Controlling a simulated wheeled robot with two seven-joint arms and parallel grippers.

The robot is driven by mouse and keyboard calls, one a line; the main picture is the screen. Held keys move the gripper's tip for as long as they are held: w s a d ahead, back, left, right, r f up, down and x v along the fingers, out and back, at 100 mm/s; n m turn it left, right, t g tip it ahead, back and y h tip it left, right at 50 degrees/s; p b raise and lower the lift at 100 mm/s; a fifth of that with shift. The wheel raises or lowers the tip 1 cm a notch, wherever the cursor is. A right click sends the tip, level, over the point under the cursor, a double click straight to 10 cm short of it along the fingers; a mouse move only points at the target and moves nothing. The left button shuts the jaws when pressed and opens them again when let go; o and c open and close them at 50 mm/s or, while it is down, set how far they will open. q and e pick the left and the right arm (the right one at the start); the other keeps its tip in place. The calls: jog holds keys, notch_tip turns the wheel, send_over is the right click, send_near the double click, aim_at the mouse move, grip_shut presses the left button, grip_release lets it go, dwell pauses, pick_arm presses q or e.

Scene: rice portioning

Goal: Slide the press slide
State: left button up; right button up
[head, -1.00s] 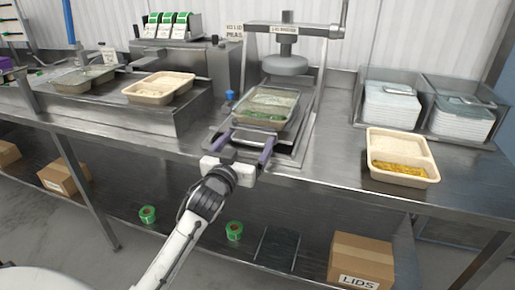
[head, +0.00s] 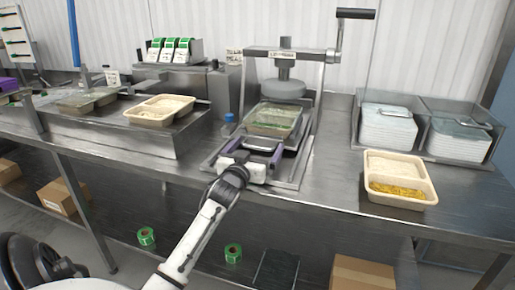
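The press (head: 285,52) stands at mid table, with a round plate (head: 283,88) under its crossbar and a crank (head: 338,38) at its right. Its slide (head: 290,160) runs toward me, with a grey handle (head: 262,144) at the front. A tray with a clear film and green contents (head: 272,120) sits on the slide, its back part near or under the plate. My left gripper (head: 250,152) is at the slide's front end by the handle, purple fingers spread apart. I cannot tell whether it touches the handle. My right gripper is out of view.
A filled two-part tray (head: 398,165) lies on the right. Clear bins of white lids (head: 388,125) stand behind it. A beige tray (head: 160,110) sits on a raised stand at left. A blue-capped bottle (head: 229,119) stands left of the press. Table right of the slide is clear.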

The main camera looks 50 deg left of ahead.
pick_arm(q)
jog(key=v, duration=1)
jog(key=shift+s, duration=0.15)
